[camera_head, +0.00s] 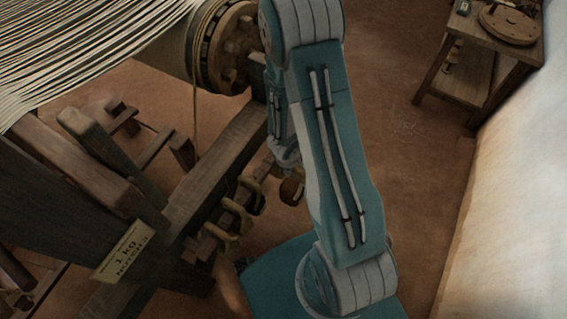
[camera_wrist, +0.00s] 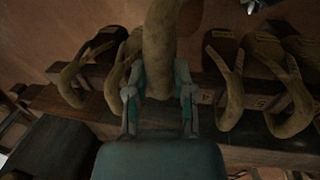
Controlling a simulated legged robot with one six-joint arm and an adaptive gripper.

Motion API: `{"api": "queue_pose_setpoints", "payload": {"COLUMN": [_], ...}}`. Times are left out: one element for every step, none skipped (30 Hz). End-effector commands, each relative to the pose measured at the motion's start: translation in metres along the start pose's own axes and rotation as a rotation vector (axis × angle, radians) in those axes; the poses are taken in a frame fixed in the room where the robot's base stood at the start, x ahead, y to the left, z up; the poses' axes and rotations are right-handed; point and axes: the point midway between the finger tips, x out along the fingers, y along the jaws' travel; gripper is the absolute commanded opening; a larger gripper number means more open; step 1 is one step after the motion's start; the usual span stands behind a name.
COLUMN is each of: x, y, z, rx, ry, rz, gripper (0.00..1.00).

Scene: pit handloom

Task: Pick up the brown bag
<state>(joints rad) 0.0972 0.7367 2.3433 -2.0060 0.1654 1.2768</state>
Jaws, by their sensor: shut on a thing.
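In the wrist view a thick tan-brown curved part of a bag (camera_wrist: 160,50) runs down between my gripper's fingers (camera_wrist: 159,98). The fingers are shut on it, one at each side. Its lower end is hidden behind the gripper, and its top runs out of the picture. In the head view my gripper (camera_head: 285,158) is mostly hidden by my arm, beside the wooden beam. A small rounded brown thing (camera_head: 291,191) shows just below it; I cannot tell whether it is the held bag.
Several similar brown bags with curved loops (camera_wrist: 231,90) sit along the wooden beam (camera_head: 212,175) on both sides of my gripper. A label plate (camera_head: 123,252) is on the loom frame. A wooden table (camera_head: 492,50) stands at the back right. Open floor (camera_head: 405,130) lies between.

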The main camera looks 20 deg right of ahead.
Motion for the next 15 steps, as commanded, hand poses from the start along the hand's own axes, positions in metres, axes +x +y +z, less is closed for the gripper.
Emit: {"api": "queue_pose_setpoints", "payload": {"x": [0.0, 0.0, -0.001, -0.001, 0.0, 0.0, 0.0, 0.0, 0.0, 0.0, 0.0, 0.0, 0.0, 0.0, 0.0], "y": [0.0, 0.0, 0.0, 0.0, 0.0, 0.0, 0.0, 0.0, 0.0, 0.0, 0.0, 0.0, -0.001, 0.0, 0.0], "z": [0.005, 0.007, 0.01, 0.012, 0.016, 0.021, 0.025, 0.028, 0.032, 0.035, 0.038, 0.041, 0.044, 0.049, 0.053], "rx": [0.0, 0.0, 0.0, 0.0, 0.001, 0.002, 0.002, 0.001, 0.001, 0.002, 0.002, 0.001, 0.002, 0.003, 0.002], "ry": [0.0, 0.001, 0.002, 0.002, 0.001, -0.001, -0.001, -0.001, -0.001, -0.001, 0.0, 0.001, 0.002, 0.0, 0.0], "rz": [0.0, 0.0, -0.001, -0.002, -0.002, -0.002, -0.001, -0.001, -0.001, -0.001, -0.001, -0.002, -0.003, -0.003, -0.002], "gripper": [0.0, 0.0, 0.0, 0.0, 0.0, 0.0, 0.0, 0.0, 0.0, 0.0, 0.0, 0.0, 0.0, 0.0, 0.0]}}
